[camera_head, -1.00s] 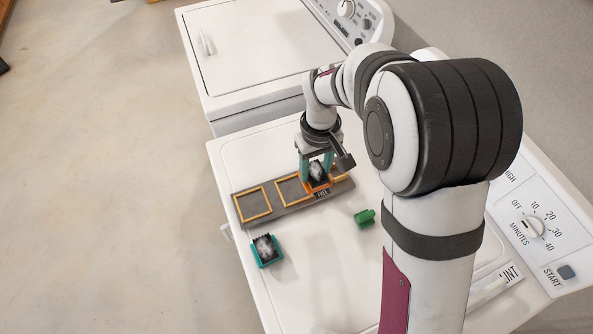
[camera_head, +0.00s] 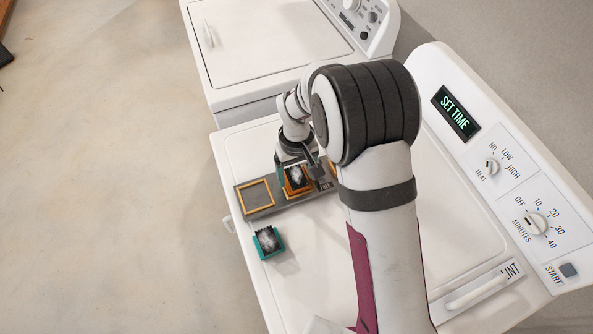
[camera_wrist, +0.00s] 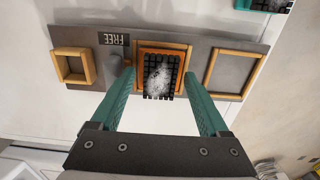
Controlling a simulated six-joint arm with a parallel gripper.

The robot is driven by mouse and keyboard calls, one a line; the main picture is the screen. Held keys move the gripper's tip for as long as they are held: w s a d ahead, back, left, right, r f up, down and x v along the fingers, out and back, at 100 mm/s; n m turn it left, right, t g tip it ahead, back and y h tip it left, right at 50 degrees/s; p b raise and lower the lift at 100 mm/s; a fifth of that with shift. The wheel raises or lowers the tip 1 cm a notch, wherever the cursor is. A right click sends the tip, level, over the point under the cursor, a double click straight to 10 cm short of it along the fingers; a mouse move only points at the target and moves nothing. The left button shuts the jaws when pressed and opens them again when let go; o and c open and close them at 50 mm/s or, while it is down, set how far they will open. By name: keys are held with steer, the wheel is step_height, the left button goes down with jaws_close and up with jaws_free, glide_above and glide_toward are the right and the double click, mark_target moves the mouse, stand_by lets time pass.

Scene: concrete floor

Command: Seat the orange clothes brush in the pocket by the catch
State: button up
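The orange clothes brush (camera_head: 296,178) has an orange body, black bristles facing up and grey fluff on them. It is at the middle orange-framed pocket of a grey tray (camera_head: 264,209). A small dark catch (camera_wrist: 116,72) stands beside this pocket, near the FREE label (camera_wrist: 113,39). My gripper (camera_head: 297,170) is partly hidden by my arm in the head view.
The left pocket (camera_head: 257,196) is empty, and so is the smaller pocket (camera_wrist: 73,66) on the catch's other side. A teal brush (camera_head: 268,242) with fluff lies in front of the tray on the white machine top (camera_head: 290,290). My arm covers much of the right side.

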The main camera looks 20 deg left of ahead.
mark_target(296, 176)
step_height(296, 176, up, 11)
steer(key=s+d+r+m, duration=0.3)
steer(key=d+r+m, duration=0.1)
steer(key=d+r, duration=0.4)
steer(key=s+d+m+y, duration=0.1)
steer(key=s+d+m, duration=0.9)
steer(key=s+d, duration=0.4)
steer(key=s, duration=0.3)
steer(key=shift+s+d+f+m+y, duration=0.2)
steer(key=shift+d+m+y, duration=0.1)
steer(key=shift+d+y, duration=0.1)
stand_by(0.5)
